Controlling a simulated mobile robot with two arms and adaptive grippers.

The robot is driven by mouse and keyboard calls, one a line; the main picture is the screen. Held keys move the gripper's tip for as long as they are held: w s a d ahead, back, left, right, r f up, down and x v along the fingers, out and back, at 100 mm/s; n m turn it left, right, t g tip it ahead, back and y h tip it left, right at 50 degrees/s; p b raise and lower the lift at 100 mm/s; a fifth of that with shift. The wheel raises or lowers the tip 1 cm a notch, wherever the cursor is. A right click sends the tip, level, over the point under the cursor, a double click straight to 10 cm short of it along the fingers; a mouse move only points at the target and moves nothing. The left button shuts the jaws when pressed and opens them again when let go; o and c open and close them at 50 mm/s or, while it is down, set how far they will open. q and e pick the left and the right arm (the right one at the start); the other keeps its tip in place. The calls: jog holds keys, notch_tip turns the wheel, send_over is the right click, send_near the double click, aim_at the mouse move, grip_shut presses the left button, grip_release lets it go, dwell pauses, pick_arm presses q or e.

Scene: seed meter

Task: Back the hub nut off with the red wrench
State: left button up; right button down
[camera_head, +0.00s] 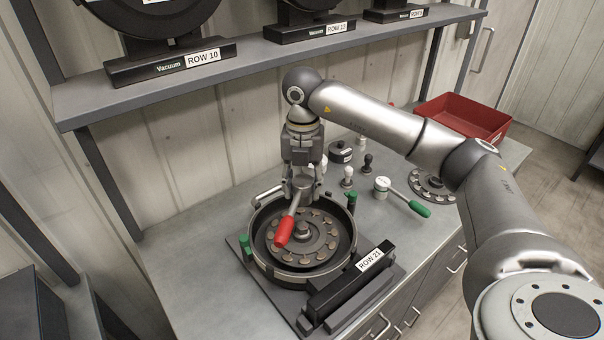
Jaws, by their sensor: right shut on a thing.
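The red wrench (285,230) has a red handle that points toward the front of the picture and a grey shaft that runs up to my right gripper. My right gripper (303,187) points down over the back part of the seed meter and is shut on the wrench at its grey end. The open round housing of the seed meter (263,262) stands on a dark base plate, with a disc of several copper-coloured spots inside. The disc's hub (303,236) is partly behind the red handle. I cannot tell whether the wrench touches the hub nut. My left gripper is out of view.
A green-handled tool (418,208), a second disc (432,187) and several small knobs lie right of the meter. A red bin (462,115) stands at the back right. A shelf (250,55) with labelled units overhangs behind. The bench (190,255) is clear at left.

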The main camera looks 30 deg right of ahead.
aim_at(303, 198)
jog(key=shift+s+a+b, duration=0.3)
jog(key=shift+s+a, duration=0.3)
jog(key=shift+s, duration=0.15)
jog(key=shift+f+b, duration=0.5)
jog(key=shift+f, duration=0.2)
jog(key=shift+w+d+f+b, duration=0.15)
jog(key=shift+f+b, duration=0.15)
jog(key=shift+f, duration=0.25)
jog(key=shift+w+d+f+b, duration=0.15)
jog(key=shift+f+b, duration=0.1)
jog(key=shift+f, duration=0.25)
jog(key=shift+s+a+f+b, duration=0.15)
jog(key=shift+f+b, duration=0.6)
jog(key=shift+f, duration=0.6)
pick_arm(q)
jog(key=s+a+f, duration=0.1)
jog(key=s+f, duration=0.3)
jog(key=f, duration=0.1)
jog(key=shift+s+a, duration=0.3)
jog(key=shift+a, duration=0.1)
pick_arm(e)
jog(key=shift+r, duration=0.1)
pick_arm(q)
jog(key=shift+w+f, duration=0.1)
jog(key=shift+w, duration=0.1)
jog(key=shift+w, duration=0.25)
